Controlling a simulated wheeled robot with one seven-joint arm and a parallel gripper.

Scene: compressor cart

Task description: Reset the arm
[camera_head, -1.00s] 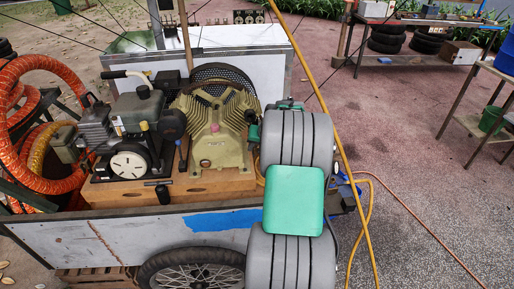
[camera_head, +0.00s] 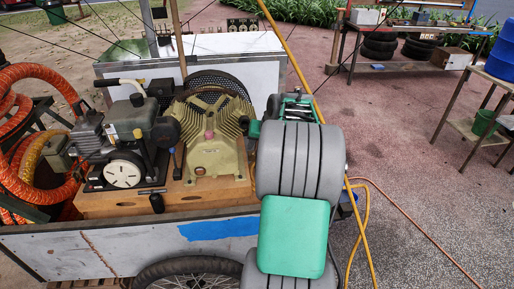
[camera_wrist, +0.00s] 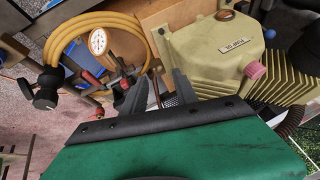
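My arm, with grey ribbed joints and green covers (camera_head: 296,235), reaches over the cart's right end in the head view. My gripper (camera_wrist: 158,92) shows in the wrist view, with two dark fingers apart and nothing seen between them. In the head view my arm hides the fingers. The tan compressor pump (camera_head: 213,135) stands on the cart's wooden board, left of my arm. In the wrist view the pump (camera_wrist: 215,55) is right of the fingers. A round white gauge (camera_wrist: 98,41) and a coiled yellow hose (camera_wrist: 62,42) are beyond and left of them.
The cart (camera_head: 110,252) has a metal side with blue tape and a spoked wheel. A small engine (camera_head: 128,140) stands beside the pump. Orange hose (camera_head: 40,75) coils at left. A slanted yellow pole (camera_head: 300,70) passes close to my arm. Open paving lies at right.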

